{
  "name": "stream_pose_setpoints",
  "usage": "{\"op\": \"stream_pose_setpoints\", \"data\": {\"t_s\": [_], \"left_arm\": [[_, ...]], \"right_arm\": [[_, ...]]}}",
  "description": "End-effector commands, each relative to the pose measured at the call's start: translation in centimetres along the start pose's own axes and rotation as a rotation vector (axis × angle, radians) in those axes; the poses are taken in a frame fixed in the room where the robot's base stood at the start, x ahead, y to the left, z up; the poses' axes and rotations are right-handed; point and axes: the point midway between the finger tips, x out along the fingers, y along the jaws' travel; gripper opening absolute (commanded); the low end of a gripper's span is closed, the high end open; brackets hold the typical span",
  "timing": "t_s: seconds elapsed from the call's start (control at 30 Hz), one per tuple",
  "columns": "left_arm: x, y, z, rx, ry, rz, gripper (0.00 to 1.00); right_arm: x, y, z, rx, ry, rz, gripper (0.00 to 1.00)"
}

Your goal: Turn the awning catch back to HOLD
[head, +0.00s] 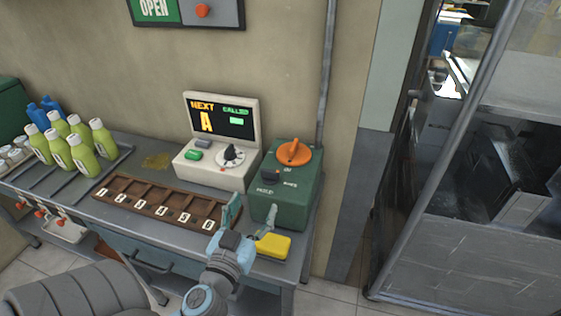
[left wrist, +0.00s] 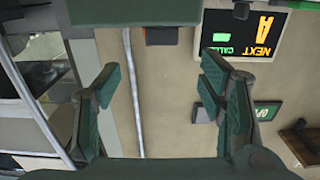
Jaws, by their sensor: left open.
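A green box (head: 286,205) with a large orange rotary knob (head: 294,152), a small dark switch (head: 271,175) and pale lettering stands at the right end of the counter. The lettering is too small to read surely, so I cannot tell which part is the awning catch. My left gripper (head: 251,213) is open in front of the box, its fingers apart and nothing seen between them. In the left wrist view, turned upside down, the open fingers (left wrist: 162,88) frame bare wall and a pipe, with the green box (left wrist: 130,12) at the top edge. My right gripper is not in view.
A cream display unit (head: 208,170) stands left of the green box. A brown compartment tray (head: 155,203) lies in front of it. A yellow block (head: 273,246) sits near the counter's front edge. Green bottles (head: 80,145) stand at the left. A wall pipe (head: 325,80) rises behind.

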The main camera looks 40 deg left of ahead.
Motion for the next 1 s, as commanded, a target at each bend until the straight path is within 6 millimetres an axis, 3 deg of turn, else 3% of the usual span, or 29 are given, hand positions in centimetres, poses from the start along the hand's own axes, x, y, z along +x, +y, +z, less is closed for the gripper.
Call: {"op": "stream_pose_setpoints", "data": {"t_s": [0.17,0.33,0.53,0.7,0.93,1.0], "left_arm": [[3.5,0.2,-0.5,0.002,0.004,0.004,0.63],[8.3,0.1,-0.5,0.002,0.003,0.002,0.63],[12.4,0.1,-0.2,0.001,0.001,0.001,0.63],[13.8,0.0,-0.1,0.001,-0.001,-0.001,0.63],[14.0,0.0,-0.1,0.001,0.0,0.0,0.63],[14.0,0.0,-0.1,0.001,0.0,0.0,0.55]], "right_arm": [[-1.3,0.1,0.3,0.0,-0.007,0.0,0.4],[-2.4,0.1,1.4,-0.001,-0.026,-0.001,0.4],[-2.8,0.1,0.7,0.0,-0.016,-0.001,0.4],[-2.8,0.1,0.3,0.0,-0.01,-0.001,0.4],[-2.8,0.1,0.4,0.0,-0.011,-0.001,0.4],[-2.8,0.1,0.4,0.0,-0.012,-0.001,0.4]]}}
